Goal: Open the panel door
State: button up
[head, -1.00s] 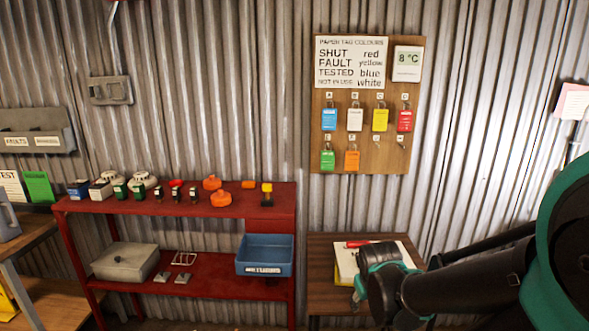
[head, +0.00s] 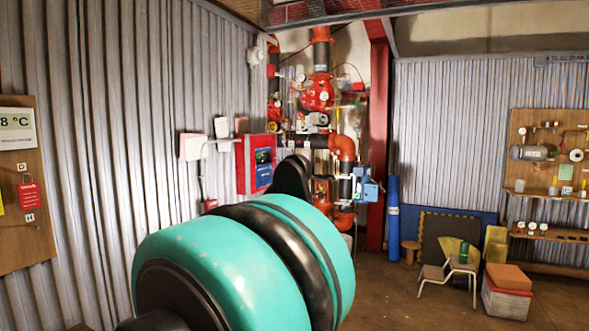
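A red wall-mounted panel (head: 243,165) with a dark blue front and a small lit display is on the corrugated wall, left of the pipework, in the head view. Its front appears closed, seen at a steep angle. My teal and black arm fills the lower middle of the view and stands in front of the area below the panel. My gripper is not visible; the arm hides or carries it out of sight.
Red and black riser pipes with valves (head: 318,95) stand in the corner beside a red column (head: 380,130). Papers (head: 193,147) hang left of the panel. A chair (head: 450,275) and a box (head: 507,295) stand right. Open floor (head: 400,300) lies before them.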

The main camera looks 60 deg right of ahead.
aim_at(259, 178)
jog(key=z, duration=1.65)
jog(key=k+l, duration=0.1)
jog(key=l, duration=0.25)
jog(key=k+l, duration=0.1)
jog(key=l, duration=0.3)
jog(key=k+l, duration=0.1)
jog(key=l, duration=0.25)
jog(key=k+l, duration=0.15)
jog(key=l, duration=0.25)
jog(key=k+l, duration=0.1)
jog(key=l, duration=0.7)
jog(key=i+l, duration=0.15)
jog(key=l, duration=0.75)
jog(key=i+l, duration=0.65)
jog(key=i+l+u, duration=0.1)
jog(key=i+l, duration=0.85)
jog(key=i, duration=0.25)
jog(key=i+l, duration=0.35)
jog(key=i, duration=0.15)
jog(key=i+l+u, duration=0.1)
jog(key=i+l, duration=0.2)
jog(key=i, duration=0.25)
